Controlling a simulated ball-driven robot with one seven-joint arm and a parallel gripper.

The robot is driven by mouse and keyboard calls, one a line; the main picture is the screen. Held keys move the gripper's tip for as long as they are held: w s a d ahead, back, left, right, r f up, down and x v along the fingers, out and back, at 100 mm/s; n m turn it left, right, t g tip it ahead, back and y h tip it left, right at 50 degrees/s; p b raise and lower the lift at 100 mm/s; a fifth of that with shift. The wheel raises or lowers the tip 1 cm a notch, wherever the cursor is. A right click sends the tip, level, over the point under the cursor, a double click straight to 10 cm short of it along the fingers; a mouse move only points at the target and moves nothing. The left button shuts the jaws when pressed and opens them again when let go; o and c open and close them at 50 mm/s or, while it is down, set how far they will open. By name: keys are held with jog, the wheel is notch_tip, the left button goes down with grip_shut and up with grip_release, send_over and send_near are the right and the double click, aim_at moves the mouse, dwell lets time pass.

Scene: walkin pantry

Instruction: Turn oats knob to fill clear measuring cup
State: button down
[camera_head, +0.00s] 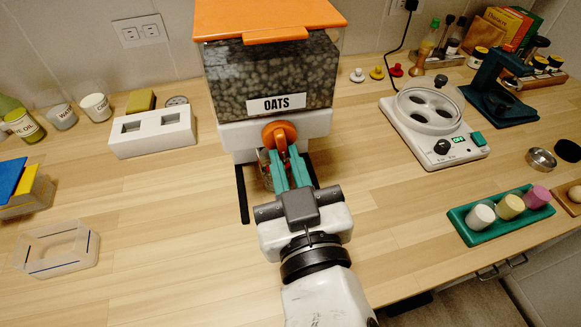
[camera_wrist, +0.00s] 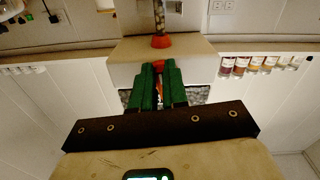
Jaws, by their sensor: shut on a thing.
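The oats dispenser (camera_head: 268,75) stands at the back middle of the counter, with an orange lid, a clear bin of oats and a white base. Its orange knob (camera_head: 279,134) is on the front of the base. My gripper (camera_head: 281,157) reaches up to the knob, its green fingers shut on it. In the wrist view my gripper (camera_wrist: 159,75) has its fingers close together with a bit of orange between them. A clear cup-like thing (camera_head: 264,172) shows beside the fingers under the dispenser, mostly hidden; its fill cannot be told.
A clear square container (camera_head: 58,249) sits at the left front. A white block with two wells (camera_head: 152,132) stands left of the dispenser. A white device with a round tray (camera_head: 434,130) and a green tray of coloured cylinders (camera_head: 503,214) are at the right. The counter between is clear.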

jog(key=shift+a+f+m, duration=0.1)
jog(key=shift+f+m, duration=0.1)
jog(key=shift+m, duration=0.4)
jog(key=c, duration=1.1)
grip_release()
jog(key=shift+r, duration=0.15)
jog(key=shift+c, duration=0.2)
jog(key=shift+s, duration=0.1)
jog(key=p+v, duration=0.1)
jog(key=v, duration=0.9)
jog(key=shift+s, duration=0.35)
